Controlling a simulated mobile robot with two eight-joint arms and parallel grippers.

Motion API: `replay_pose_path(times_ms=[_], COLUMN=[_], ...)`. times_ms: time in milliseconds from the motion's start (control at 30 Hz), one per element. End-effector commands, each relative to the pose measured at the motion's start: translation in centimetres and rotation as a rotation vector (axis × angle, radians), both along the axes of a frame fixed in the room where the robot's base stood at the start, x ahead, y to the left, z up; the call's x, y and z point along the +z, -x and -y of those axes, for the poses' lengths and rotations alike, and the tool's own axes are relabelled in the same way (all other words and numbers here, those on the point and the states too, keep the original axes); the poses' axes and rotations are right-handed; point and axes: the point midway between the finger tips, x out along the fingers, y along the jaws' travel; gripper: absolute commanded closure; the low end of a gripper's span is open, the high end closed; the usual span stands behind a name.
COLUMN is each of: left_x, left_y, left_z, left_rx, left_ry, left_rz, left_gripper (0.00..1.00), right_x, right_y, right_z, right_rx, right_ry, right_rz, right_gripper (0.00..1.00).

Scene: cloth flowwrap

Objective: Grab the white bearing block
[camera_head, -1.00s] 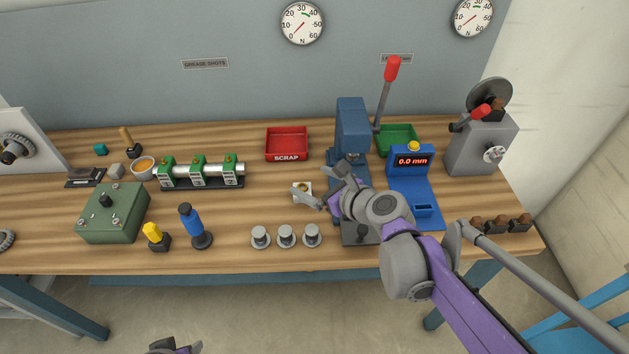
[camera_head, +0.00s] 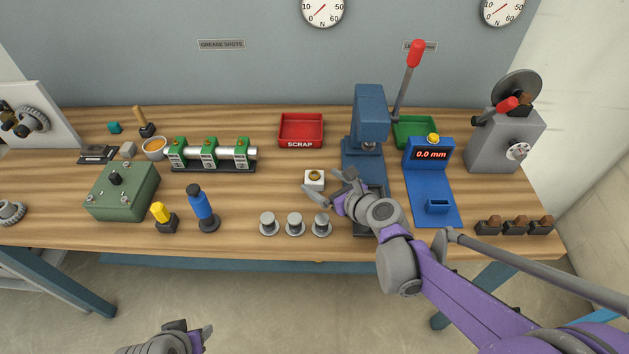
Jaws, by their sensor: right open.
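The white bearing block (camera_head: 314,186) is a small white piece with a brass-coloured round centre. It sits on the wooden bench, left of the blue press. My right gripper (camera_head: 323,185) is open, its fingers spread around or just over the block's right side; I cannot tell whether they touch it. One finger shows below the block and the other to its right. My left gripper (camera_head: 204,336) is at the bottom edge, away from the bench, and only partly in view; its jaw state is unclear.
The blue press (camera_head: 369,130) with a red-tipped lever stands right of the block. A red scrap tray (camera_head: 301,144) lies behind. Several grey round parts (camera_head: 295,225) stand in front. A blue gauge (camera_head: 431,155) reads 0.0 mm. Clear wood lies left of the block.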

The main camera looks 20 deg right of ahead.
Motion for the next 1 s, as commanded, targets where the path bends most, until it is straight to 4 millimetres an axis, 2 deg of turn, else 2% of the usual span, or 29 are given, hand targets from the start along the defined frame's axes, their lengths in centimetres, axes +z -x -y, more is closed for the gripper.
replay_pose_path(times_ms=[100,233,567,1000], left_x=[-0.3,-0.5,-0.5,-0.5], left_y=[0.0,0.0,0.0,0.0], left_z=[0.0,0.0,0.0,0.0], left_rx=[0.0,0.0,0.0,0.0], left_ry=[0.0,0.0,0.0,0.0], left_rz=[-0.001,-0.002,-0.002,-0.002], left_gripper=[0.5,0.5,0.5,0.5], right_x=[-0.9,-1.6,-1.8,-1.8], right_y=[-1.9,-3.4,-4.0,-4.0], right_z=[-0.8,-1.3,-1.5,-1.5], right_rx=[0.004,0.003,0.001,0.001], right_ry=[-0.001,0.0,0.001,0.0], right_rz=[0.0,0.0,0.0,0.0], right_gripper=[0.0,0.0,0.0,0.79])
